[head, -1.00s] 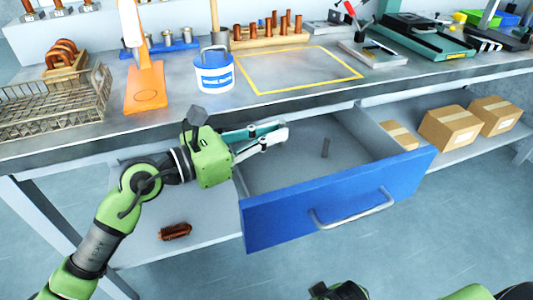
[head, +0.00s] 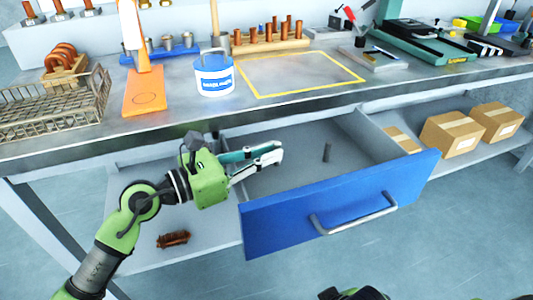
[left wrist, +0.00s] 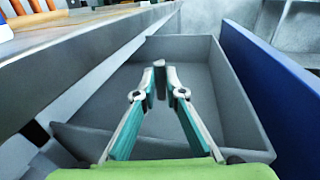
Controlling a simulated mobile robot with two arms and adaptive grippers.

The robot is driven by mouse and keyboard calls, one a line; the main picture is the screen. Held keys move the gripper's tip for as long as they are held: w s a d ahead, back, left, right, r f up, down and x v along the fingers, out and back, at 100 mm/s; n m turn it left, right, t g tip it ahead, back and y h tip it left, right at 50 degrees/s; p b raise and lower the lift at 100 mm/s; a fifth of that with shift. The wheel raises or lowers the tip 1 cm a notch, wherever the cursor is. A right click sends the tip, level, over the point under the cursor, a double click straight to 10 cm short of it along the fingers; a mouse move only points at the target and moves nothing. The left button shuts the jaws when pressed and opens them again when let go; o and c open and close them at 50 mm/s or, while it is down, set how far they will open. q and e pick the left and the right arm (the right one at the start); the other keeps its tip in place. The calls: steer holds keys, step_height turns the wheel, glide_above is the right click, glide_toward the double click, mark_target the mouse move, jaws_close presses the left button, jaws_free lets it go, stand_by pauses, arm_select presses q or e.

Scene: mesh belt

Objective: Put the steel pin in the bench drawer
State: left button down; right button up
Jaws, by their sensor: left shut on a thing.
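My left gripper (head: 281,152) points into the open bench drawer (head: 340,205) from its left side. In the left wrist view its two fingertips (left wrist: 161,80) are shut close around a dark grey upright cylinder (left wrist: 160,88), which looks like the steel pin. The fingers mostly hide it in the head view. The drawer has a blue front with a pale bar handle. My right gripper (head: 350,293) is only partly seen at the bottom edge.
The bench top (head: 190,110) overhangs the drawer's rear. A white bucket (head: 214,75), an orange stand (head: 144,92) and a wire basket (head: 55,110) stand on it. Cardboard boxes (head: 452,133) are on the right lower shelf, a brown brush (head: 173,239) on the left one.

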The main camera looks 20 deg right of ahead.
arm_select(q)
steer(key=shift+s+f, duration=0.1)
steer(key=shift+f, duration=0.6)
steer(key=c, duration=2.1)
jaws_free()
steer(key=shift+f, duration=0.25)
arm_select(e)
steer(key=shift+s+r, duration=0.15)
steer(key=shift+s, duration=0.05)
arm_select(q)
steer(key=shift+r, duration=0.3)
steer(key=shift+a+r, duration=0.2)
steer(key=shift+a, duration=0.45)
steer(key=r+v, duration=0.1)
steer(key=v, duration=0.9)
steer(key=shift+s+a, duration=0.15)
steer(key=shift+a, duration=0.2)
arm_select(e)
steer(key=shift+r, duration=0.1)
